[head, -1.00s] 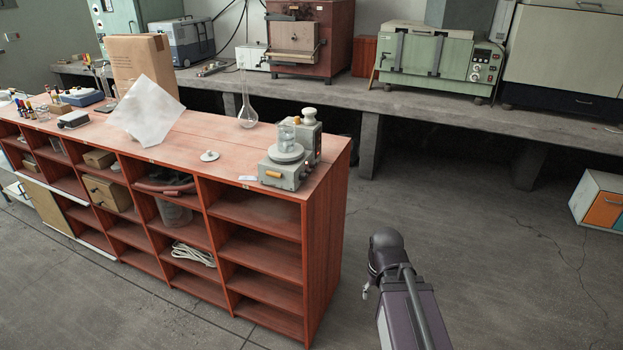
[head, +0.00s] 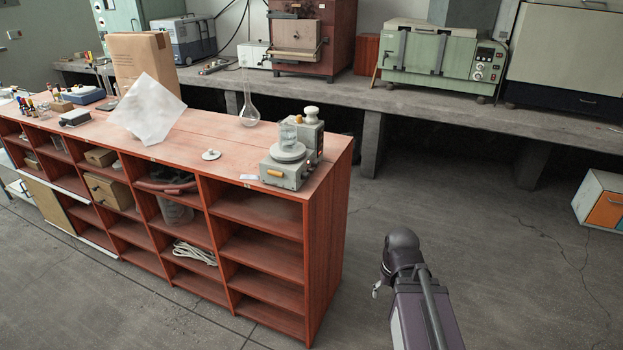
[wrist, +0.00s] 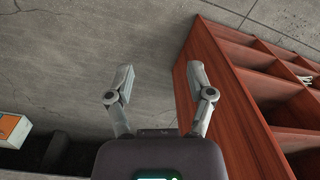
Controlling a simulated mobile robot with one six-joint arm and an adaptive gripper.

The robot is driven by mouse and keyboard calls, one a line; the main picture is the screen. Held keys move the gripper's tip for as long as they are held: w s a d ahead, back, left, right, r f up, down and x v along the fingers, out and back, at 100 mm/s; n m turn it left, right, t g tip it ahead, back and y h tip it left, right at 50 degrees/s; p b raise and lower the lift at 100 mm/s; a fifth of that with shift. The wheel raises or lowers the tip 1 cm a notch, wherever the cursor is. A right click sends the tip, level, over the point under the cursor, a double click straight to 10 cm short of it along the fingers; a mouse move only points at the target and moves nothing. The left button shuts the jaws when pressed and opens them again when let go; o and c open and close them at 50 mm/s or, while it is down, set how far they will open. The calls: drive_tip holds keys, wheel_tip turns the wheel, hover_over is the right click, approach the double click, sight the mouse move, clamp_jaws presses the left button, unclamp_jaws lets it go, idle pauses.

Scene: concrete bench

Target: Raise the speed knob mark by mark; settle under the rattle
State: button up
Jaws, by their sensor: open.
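A small grey bench device (head: 288,172) stands at the near right end of the wooden shelf unit's top. It has a round pale plate with a clear glass beaker (head: 288,133) on it, an orange part low on its front, and a taller rear block with a pale round cap (head: 311,113). No knob marks can be read at this size. My gripper (wrist: 160,76) is open and empty in the wrist view, above the floor beside the shelf unit. In the head view my arm is right of the unit, apart from the device; the fingers are mostly hidden.
The red-brown shelf unit (head: 327,230) has open compartments. On its top are a white lid-like disc (head: 211,155), a glass flask (head: 249,112) and a translucent sheet (head: 147,108). A concrete bench (head: 430,104) with ovens runs behind.

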drive_tip(key=w+a+r+m+y, duration=0.1)
drive_tip(key=w+a+m+y, duration=0.2)
drive_tip(key=w+a+y, duration=0.15)
drive_tip(key=m+t+y, duration=0.6)
drive_tip(key=m+y, duration=0.6)
drive_tip(key=m, duration=0.1)
approach(308, 177)
drive_tip(key=v, duration=0.5)
drive_tip(key=shift+f, duration=0.25)
drive_tip(key=shift+w+a, duration=0.1)
drive_tip(key=shift+x, duration=6.75)
drive_tip(key=shift+r, duration=0.15)
clamp_jaws()
